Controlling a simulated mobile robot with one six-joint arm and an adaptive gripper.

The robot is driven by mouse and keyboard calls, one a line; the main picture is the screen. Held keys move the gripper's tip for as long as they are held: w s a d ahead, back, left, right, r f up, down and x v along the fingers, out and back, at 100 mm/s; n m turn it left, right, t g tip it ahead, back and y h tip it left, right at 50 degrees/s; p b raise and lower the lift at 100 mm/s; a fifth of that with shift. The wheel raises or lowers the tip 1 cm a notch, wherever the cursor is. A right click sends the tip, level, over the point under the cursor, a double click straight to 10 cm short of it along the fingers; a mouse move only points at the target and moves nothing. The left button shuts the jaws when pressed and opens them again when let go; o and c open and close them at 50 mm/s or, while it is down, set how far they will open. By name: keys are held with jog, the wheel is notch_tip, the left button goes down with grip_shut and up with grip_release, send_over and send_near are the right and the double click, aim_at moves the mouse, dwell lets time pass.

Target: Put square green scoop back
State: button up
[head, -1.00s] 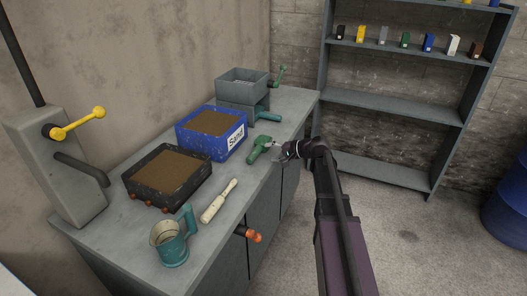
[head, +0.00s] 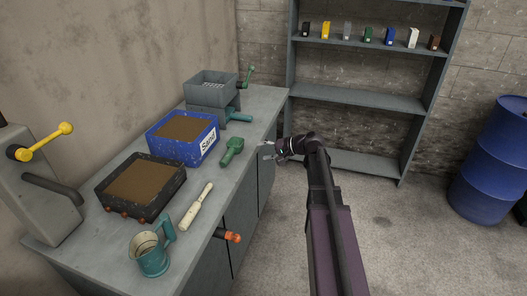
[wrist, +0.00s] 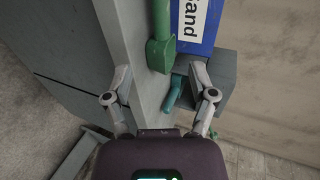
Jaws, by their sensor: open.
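The green scoop (head: 232,150) lies on the grey counter (head: 258,108), just right of the blue box marked "Sand" (head: 208,147). Its squarish head and straight handle show in the wrist view (wrist: 160,52). My gripper (head: 268,150) is just right of the scoop, by the counter's front edge, apart from it and empty. In the wrist view my gripper (wrist: 161,74) has its fingers spread wide, with the scoop's head showing between them.
Shelves (head: 345,98) and a blue barrel (head: 495,165) are right.

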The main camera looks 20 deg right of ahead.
dwell(0.3)
jog(key=s+a+f+n+g+h, duration=0.45)
jog(key=s+a+f, duration=0.4)
jog(key=s, duration=0.25)
jog(key=s+a+f+n+g+h, duration=0.2)
jog(key=s+h, duration=0.4)
jog(key=s, duration=0.5)
jog(key=shift+f+n+g, duration=0.35)
jog(key=shift+f+g, duration=0.15)
jog(key=shift+g, duration=0.25)
jog(key=shift+w+h, duration=0.1)
jog(key=shift+h, duration=0.15)
notch_tip(320, 180, up, 6)
jog(key=p, duration=0.6)
jog(key=shift+r, duration=0.15)
